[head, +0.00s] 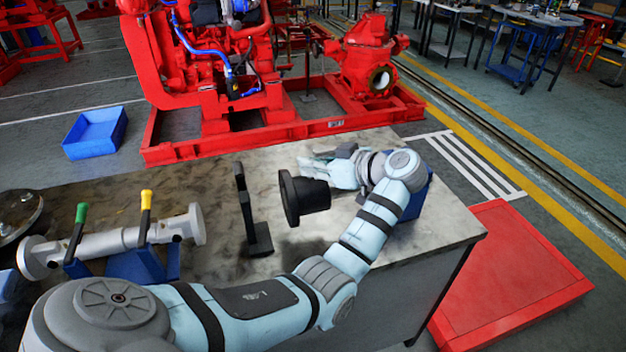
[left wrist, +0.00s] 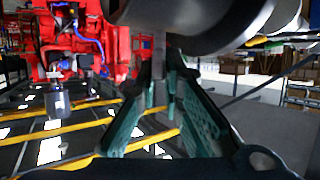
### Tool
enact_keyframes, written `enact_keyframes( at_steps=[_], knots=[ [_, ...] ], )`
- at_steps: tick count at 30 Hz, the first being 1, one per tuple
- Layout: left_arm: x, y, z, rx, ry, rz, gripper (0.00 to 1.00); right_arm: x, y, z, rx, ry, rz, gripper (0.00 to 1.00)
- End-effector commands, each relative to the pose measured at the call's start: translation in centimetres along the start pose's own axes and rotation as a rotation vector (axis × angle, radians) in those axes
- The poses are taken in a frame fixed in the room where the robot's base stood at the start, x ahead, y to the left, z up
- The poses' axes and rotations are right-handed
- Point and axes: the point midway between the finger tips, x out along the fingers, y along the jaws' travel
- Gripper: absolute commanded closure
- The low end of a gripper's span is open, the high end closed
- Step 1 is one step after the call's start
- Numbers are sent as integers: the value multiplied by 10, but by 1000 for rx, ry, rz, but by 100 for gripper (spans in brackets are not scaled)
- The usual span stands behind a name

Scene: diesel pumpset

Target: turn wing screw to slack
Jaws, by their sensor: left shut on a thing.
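In the left wrist view my left gripper (left wrist: 162,88) is shut on a narrow grey metal piece (left wrist: 160,70), which I take for the wing screw. Its green-grey fingers close on it from both sides. A large dark grey round part (left wrist: 205,22) lies just above the fingers. In the head view my left gripper (head: 318,166) points left over the workbench (head: 215,185), behind a black flanged part (head: 308,195). The screw cannot be made out there. My right gripper is not in view.
A black upright bracket (head: 252,215) stands left of the flanged part. A grey flanged pipe (head: 120,240) rests left, near green and yellow handled levers. A red pumpset (head: 240,75) and a blue bin (head: 95,132) are behind the bench. A red platform (head: 510,280) lies right.

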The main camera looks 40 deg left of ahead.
Motion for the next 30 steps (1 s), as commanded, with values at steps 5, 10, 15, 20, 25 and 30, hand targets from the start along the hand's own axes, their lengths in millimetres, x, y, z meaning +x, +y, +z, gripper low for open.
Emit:
enact_keyframes(
  at_steps=[5, 10, 15, 20, 25, 30],
  knots=[
    [3, -1, 5, -45, -2, -130, 100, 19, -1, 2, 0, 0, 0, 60],
    [2, -1, 3, -79, -3, -220, 100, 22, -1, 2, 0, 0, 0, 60],
    [2, -2, 3, -101, -3, -274, 100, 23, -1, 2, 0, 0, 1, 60],
    [1, -2, 3, -110, -4, -298, 100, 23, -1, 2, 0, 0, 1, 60],
    [2, -2, 3, -112, -3, -303, 100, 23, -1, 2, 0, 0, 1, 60],
    [2, -2, 3, -112, -4, -302, 100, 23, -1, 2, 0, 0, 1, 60]
  ],
)
